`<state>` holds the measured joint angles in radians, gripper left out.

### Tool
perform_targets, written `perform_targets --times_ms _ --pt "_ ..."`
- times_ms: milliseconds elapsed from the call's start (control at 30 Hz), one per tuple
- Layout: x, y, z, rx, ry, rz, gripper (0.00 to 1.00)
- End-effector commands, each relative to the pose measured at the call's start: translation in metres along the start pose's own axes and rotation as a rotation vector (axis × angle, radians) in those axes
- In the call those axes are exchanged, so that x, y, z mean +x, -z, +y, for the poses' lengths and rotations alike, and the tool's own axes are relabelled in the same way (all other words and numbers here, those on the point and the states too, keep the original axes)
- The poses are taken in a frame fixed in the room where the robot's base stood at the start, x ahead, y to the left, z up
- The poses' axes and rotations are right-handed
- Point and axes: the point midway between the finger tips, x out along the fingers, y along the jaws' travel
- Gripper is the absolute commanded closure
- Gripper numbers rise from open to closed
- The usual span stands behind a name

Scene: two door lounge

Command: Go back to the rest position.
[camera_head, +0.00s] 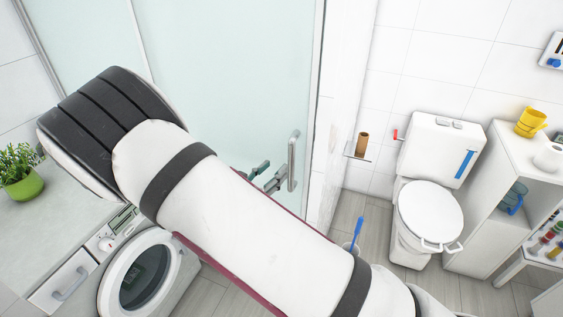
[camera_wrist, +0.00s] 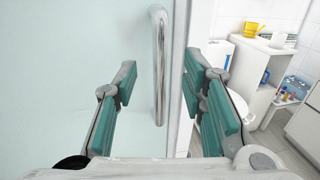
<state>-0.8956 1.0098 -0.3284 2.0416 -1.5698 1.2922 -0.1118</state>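My gripper (camera_wrist: 160,98) is open in the wrist view, with its two green-padded fingers spread wide. A vertical metal door handle (camera_wrist: 159,70) stands in the gap between the fingers, seen beyond them. I cannot tell exactly how deep between them it is. In the head view the same handle (camera_head: 292,160) is on the pale frosted glass door (camera_head: 235,70). The gripper's fingertips (camera_head: 268,177) show just left of the handle, and the rest of the gripper is hidden behind my white arm, which crosses the picture.
A washing machine (camera_head: 150,275) is under a counter (camera_head: 60,225) with a green potted plant (camera_head: 18,172) at the left.

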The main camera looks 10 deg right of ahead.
Motion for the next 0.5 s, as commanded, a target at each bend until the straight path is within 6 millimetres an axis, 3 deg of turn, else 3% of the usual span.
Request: perform_targets --times_ms 200,500 --pt "-0.018 0.000 0.000 0.000 -0.001 0.000 0.62" --pt "-0.019 0.000 0.000 0.000 0.001 0.000 0.62"
